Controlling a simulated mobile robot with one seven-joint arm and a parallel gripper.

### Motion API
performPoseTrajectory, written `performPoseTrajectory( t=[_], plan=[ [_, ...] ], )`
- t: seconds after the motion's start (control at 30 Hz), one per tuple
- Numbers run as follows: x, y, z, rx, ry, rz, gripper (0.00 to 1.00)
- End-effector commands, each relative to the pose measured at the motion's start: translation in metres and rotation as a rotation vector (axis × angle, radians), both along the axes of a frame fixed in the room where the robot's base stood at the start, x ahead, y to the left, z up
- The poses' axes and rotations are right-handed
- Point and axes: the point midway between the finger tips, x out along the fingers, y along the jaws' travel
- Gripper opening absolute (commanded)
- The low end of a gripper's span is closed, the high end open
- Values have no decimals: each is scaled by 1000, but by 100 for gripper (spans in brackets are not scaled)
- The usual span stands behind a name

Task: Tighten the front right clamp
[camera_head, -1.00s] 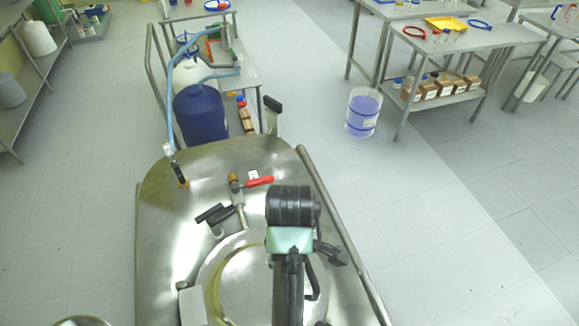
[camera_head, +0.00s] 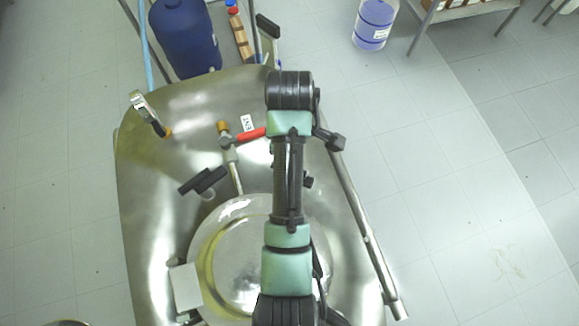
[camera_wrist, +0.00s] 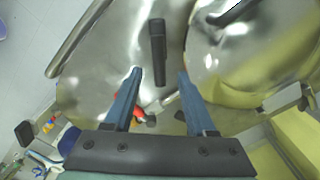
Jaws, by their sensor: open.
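In the wrist view a black bar-shaped handle (camera_wrist: 158,48), likely that of a lid clamp, stands on the steel reactor top. My gripper (camera_wrist: 160,73) is open, with two blue fingers pointing toward this handle. The handle's near end lies in line with the gap between the fingertips, and nothing is gripped. A second dark curved handle (camera_wrist: 236,12) lies at the top right. In the head view the round lid (camera_head: 215,232) is partly covered by my arm, which hides its right side. My gripper is not distinguishable there.
A red-handled valve (camera_head: 250,135) stands behind the lid, and a hose fitting (camera_head: 150,113) at the back left. A steel rail (camera_head: 365,230) runs along the right edge. A blue drum (camera_head: 185,38) and a clear blue container (camera_head: 375,24) stand farther back. The floor on the right is clear.

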Motion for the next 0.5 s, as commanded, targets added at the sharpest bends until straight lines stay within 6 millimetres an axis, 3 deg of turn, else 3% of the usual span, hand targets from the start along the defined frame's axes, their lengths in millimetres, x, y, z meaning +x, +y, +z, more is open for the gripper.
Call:
performPoseTrajectory(
  t=[0.3, 0.5],
  plan=[
    [-1, 0, -62, 1, 3, 0, 56],
    [0, 0, -82, 0, 1, 0, 56]
  ],
)
